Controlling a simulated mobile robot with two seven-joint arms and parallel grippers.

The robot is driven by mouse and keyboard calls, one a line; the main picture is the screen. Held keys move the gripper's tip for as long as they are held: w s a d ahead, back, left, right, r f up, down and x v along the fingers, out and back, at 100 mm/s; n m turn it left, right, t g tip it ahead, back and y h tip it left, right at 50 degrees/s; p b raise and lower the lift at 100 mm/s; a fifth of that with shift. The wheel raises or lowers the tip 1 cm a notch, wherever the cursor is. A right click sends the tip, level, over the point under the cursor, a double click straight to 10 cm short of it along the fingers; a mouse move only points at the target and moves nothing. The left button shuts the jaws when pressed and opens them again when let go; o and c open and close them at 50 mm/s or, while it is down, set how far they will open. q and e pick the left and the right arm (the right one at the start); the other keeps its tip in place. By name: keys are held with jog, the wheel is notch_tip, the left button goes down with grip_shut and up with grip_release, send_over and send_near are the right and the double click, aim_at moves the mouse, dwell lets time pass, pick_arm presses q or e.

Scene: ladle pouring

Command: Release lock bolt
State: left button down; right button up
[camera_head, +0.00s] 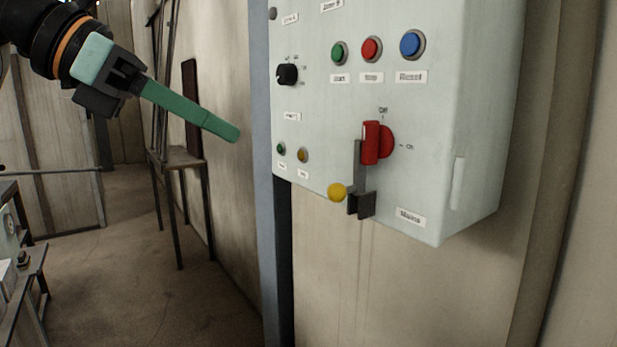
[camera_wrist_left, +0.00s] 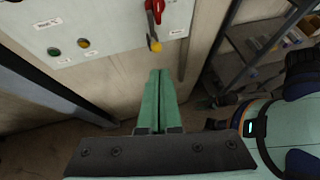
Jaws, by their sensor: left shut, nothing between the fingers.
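The lock bolt is a grey bar and bracket with a yellow knob (camera_head: 337,192) at the lower edge of the pale green control box (camera_head: 478,110). The bar (camera_head: 359,168) stands upright against the red mains switch (camera_head: 371,143), whose handle is vertical by the "Off" label. My left gripper (camera_head: 232,132) has long green fingers, shut and empty, left of the box and apart from it. In the left wrist view the shut fingers (camera_wrist_left: 159,80) point toward the box, with the yellow knob (camera_wrist_left: 155,45) just beyond their tips. My right gripper is not in view.
The box also carries a green button (camera_head: 339,53), a red button (camera_head: 371,49), a blue button (camera_head: 410,44) and a black knob (camera_head: 287,75). A blue-grey post (camera_head: 263,180) runs beside the box. A metal stand (camera_head: 177,158) is behind at left. Space before the knob looks clear.

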aim_at(329, 189)
pick_arm(q)
jog(key=shift+a+r, duration=0.35)
jog(key=shift+a, duration=0.05)
jog(key=shift+f, duration=0.1)
jog(key=p+x, duration=0.1)
jog(key=x, duration=1.3)
jog(key=shift+w+a+f+p, duration=0.1)
jog(key=shift+w+a+p, duration=0.05)
jog(key=shift+p, duration=0.15)
notch_tip(329, 189, down, 7)
jog(key=b, duration=0.5)
jog(key=shift+r, duration=0.25)
jog(key=shift+a, duration=0.1)
